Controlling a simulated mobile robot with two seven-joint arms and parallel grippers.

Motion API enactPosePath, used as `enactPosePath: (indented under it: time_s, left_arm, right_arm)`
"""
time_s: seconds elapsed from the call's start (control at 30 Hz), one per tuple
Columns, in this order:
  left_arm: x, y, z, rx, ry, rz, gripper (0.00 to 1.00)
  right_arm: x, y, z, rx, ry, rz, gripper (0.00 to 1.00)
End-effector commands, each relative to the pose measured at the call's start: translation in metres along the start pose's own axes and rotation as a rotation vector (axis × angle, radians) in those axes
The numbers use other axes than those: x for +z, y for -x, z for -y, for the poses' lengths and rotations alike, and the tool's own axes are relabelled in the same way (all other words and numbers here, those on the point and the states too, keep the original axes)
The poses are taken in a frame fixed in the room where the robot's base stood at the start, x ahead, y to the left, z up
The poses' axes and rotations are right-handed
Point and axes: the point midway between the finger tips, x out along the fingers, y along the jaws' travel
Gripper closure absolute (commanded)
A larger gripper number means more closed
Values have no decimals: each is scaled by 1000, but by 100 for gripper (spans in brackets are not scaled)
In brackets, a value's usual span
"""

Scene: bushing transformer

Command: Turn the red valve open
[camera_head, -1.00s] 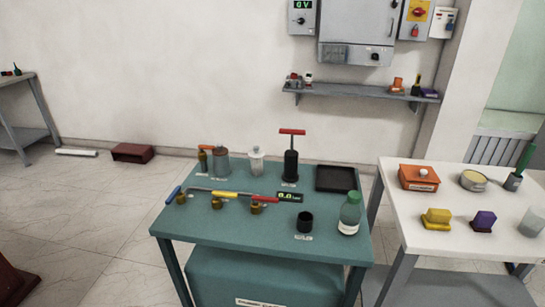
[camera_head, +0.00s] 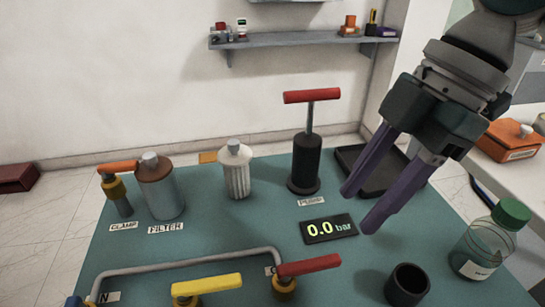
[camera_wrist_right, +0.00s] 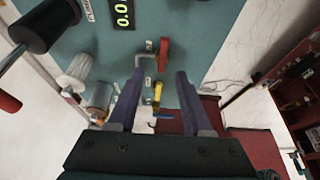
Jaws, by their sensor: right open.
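The red valve (camera_head: 309,266) has a red lever on a brass body at the right end of a grey pipe on the teal table. Its lever points right in the head view. It also shows in the right wrist view (camera_wrist_right: 164,54), beyond the fingertips. My right gripper (camera_head: 358,210) is open and empty, with purple fingers, above the table to the upper right of the valve and apart from it. Its fingers also show in the right wrist view (camera_wrist_right: 157,85). My left gripper is in neither view.
A yellow valve (camera_head: 207,286) sits on the pipe left of the red one. The gauge (camera_head: 328,229) reads 0.0 bar. A black pump (camera_head: 307,160) with a red handle stands behind it. A black cup (camera_head: 407,285) and green-capped bottle (camera_head: 488,243) stand at the right.

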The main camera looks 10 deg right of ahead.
Motion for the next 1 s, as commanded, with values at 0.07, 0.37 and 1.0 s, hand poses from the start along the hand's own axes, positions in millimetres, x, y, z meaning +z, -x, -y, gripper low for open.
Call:
enactPosePath:
  time_s: [0.07, 0.37, 1.0]
  left_arm:
    - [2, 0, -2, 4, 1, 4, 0]
    - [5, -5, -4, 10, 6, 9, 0]
    - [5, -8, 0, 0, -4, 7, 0]
  right_arm:
    - [0, -10, 1, -6, -2, -1, 50]
    - [-1, -67, 2, -4, -3, -1, 50]
    - [0, -94, 1, 0, -2, 2, 61]
